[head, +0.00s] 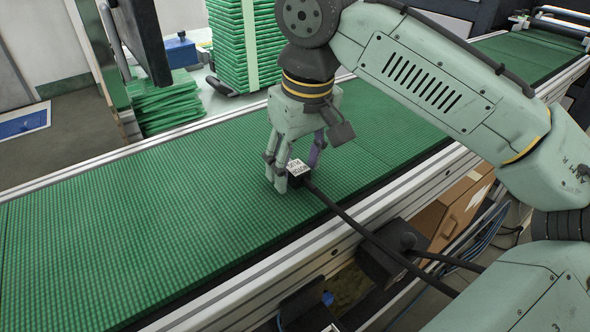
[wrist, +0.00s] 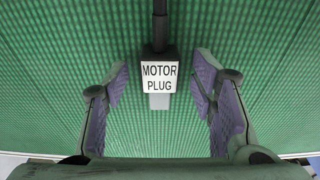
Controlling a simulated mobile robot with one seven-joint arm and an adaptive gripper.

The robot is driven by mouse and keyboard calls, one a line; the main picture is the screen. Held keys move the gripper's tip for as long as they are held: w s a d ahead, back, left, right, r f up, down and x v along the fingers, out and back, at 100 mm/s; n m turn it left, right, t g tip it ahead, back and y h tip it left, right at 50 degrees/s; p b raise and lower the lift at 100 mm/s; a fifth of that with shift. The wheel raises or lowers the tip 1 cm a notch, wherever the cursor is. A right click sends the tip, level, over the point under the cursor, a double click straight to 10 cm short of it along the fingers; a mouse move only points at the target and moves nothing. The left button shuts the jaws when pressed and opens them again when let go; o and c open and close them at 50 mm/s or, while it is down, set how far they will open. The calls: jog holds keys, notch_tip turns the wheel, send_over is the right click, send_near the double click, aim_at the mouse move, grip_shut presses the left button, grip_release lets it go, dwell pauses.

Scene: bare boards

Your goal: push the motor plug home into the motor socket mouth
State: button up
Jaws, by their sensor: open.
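The motor plug (head: 298,168) is a small black block with a white label, at the green belt near its front edge. In the wrist view the plug (wrist: 159,77) reads "MOTOR PLUG", with a black cable at its far end and a pale grey nose on the near side. My gripper (head: 294,163) is open around it. In the wrist view the purple-padded fingers of my gripper (wrist: 160,82) stand on both sides with gaps to the plug. I cannot make out a motor socket mouth in either view.
The green conveyor belt (head: 130,230) is clear to the left. The plug's black cable (head: 345,219) crosses the metal rail towards the lower right. A black box (head: 390,252) is at the conveyor's near side, by a cardboard box (head: 450,212). Green stacked sheets (head: 245,45) stand behind.

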jog(key=shift+c, duration=0.2)
grip_shut()
dwell(0.4)
